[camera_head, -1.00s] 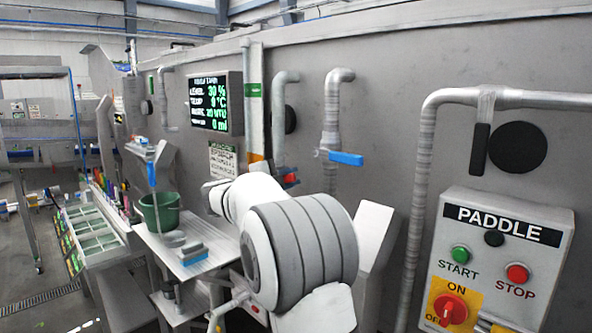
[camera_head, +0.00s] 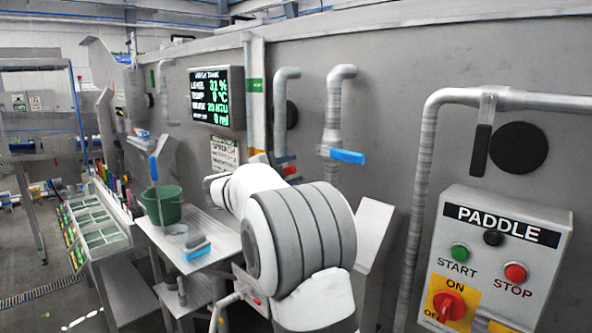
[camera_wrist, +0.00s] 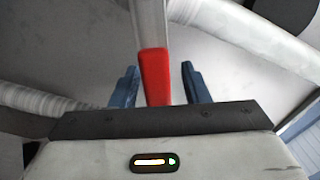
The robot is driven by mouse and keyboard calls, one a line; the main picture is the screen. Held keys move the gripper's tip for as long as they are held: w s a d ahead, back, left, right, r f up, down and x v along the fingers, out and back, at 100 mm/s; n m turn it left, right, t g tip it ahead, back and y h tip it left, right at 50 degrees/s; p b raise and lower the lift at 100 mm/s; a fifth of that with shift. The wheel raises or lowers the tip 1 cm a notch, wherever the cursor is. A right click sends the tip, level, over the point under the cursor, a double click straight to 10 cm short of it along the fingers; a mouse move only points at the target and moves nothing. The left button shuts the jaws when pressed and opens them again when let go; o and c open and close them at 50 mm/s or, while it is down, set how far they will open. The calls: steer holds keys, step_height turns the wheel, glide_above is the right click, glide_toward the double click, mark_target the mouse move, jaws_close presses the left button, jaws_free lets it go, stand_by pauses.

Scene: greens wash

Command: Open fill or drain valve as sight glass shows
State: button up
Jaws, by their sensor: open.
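In the wrist view a red-gripped lever (camera_wrist: 155,77) lies between the two open blue fingers of my gripper (camera_wrist: 160,84), with gaps at both sides. In the head view this red handle (camera_head: 290,170) shows just right of my arm, by a wall pipe. My gripper there is mostly hidden by my arm. A blue-handled valve (camera_head: 347,157) sits on the pipe to the right, its handle roughly level. The display (camera_head: 217,98) reads level 31 %. A pale vertical tube (camera_head: 254,90) with a green tag stands beside it; I cannot tell a liquid line in it.
A small table (camera_head: 215,225) at left holds a green bucket (camera_head: 162,207) and a blue-grey brush (camera_head: 196,247). The PADDLE panel (camera_head: 500,260) is on the right. A pipe (camera_head: 425,150) runs down beside it. Floor is open at far left.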

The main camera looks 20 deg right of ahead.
steer(key=shift+a, duration=0.1)
steer(key=b+v, duration=0.2)
steer(key=v, duration=0.5)
steer(key=shift+s+a, duration=0.15)
steer(key=shift+a, duration=0.15)
steer(key=shift+r, duration=0.1)
